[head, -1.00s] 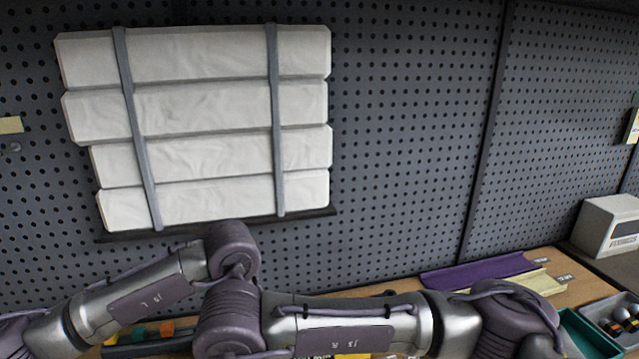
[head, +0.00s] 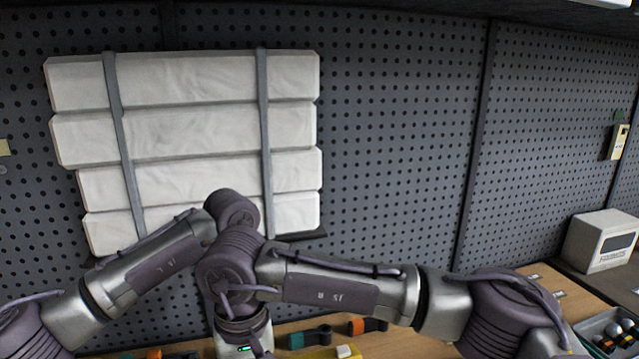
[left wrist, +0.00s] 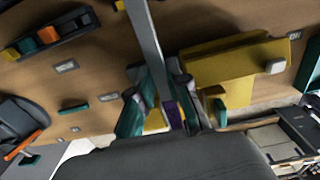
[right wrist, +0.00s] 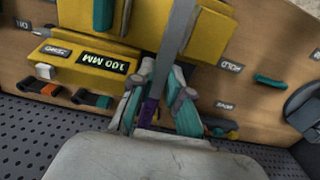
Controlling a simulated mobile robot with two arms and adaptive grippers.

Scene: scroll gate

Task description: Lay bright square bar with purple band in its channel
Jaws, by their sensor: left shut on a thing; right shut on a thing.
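In the left wrist view my left gripper (left wrist: 160,108) is shut on a bright grey square bar (left wrist: 146,45), with a purple band (left wrist: 174,114) between its fingers. In the right wrist view my right gripper (right wrist: 158,98) is shut on a bright grey square bar (right wrist: 178,40), with a purple band (right wrist: 149,110) at its fingers. I take this as one bar, but no view shows its whole length. Both grippers are out of sight in the head view, below my arms. I cannot make out the bar's channel.
A yellow fixture marked 100 MM (right wrist: 104,62) stands close beside the bar. A dark rack with coloured pieces (left wrist: 48,35) lies on the wooden bench. White slats (head: 200,135) hang on the pegboard behind.

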